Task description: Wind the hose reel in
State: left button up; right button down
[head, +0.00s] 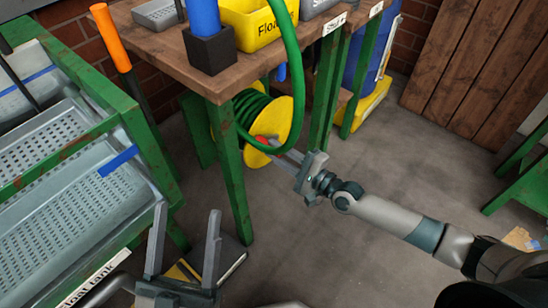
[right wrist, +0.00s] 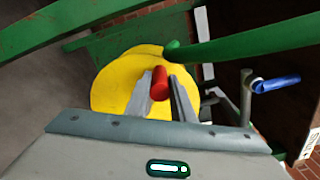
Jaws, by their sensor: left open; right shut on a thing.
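The yellow hose reel (head: 274,124) is mounted under the wooden table, with green hose (head: 247,108) wound on it. A length of the hose loops up in front of the table's edge. The reel's red crank handle (right wrist: 159,84) sits between the fingers of my right gripper (right wrist: 160,98), which is shut on it. In the head view my right gripper (head: 282,152) reaches the reel from the right and mostly hides the handle. My left gripper (head: 186,232) is open and empty, low in front of the left rack.
The wooden table (head: 160,48) carries a yellow bin (head: 250,22) and a blue cylinder in a black block (head: 208,50). Its green leg (head: 232,175) stands left of the reel. A green rack with perforated trays (head: 75,215) stands at left. The floor at right is mostly clear.

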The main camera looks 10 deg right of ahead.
jog(key=shift+w+d+r, duration=0.35)
jog(key=shift+d+r, duration=0.15)
jog(key=shift+r, duration=0.1)
jog(key=c, duration=1.5)
grip_release()
jog(key=shift+c, duration=0.2)
jog(key=shift+s, duration=0.15)
jog(key=shift+s+d, duration=0.2)
jog(key=v, duration=1.6)
jog(key=shift+s+d, duration=0.25)
